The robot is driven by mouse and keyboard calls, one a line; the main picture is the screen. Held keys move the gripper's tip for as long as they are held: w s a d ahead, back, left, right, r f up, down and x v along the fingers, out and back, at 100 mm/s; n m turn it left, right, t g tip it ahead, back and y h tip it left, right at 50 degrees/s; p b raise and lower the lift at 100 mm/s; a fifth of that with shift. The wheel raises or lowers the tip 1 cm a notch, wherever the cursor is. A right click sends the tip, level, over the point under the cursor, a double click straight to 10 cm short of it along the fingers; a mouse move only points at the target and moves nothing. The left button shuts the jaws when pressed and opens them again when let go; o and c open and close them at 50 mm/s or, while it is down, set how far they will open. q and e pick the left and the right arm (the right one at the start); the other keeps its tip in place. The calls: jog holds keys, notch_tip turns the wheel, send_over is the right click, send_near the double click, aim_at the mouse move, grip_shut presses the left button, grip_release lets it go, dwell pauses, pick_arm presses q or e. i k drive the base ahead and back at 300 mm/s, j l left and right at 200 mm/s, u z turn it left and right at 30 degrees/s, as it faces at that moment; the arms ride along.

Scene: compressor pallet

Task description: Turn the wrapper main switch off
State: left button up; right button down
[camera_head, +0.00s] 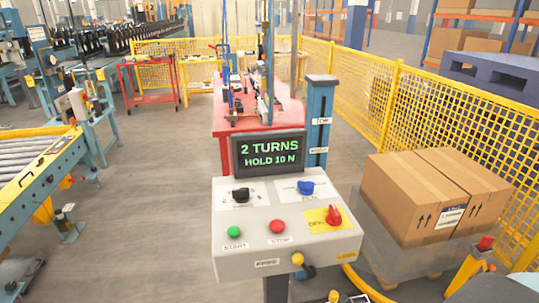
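A grey control panel (228,263) stands in the centre foreground on a post. The red rotary main switch (333,215) sits on a yellow plate (317,222) at the panel's right. Its handle looks tilted; the small lettering by it is too small to read. A dark screen (267,152) above the panel reads "2 TURNS HOLD 10 N". Neither of my grippers shows in the head view, and nothing is seen touching the switch.
The panel also carries a black knob (240,194), a blue knob (305,187), a green START button (234,231) and a red STOP button (277,226). Cartons (415,198) stand right; a roller conveyor (30,165) is left.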

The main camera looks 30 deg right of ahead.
aim_at(335, 218)
jog(key=z, duration=0.95)
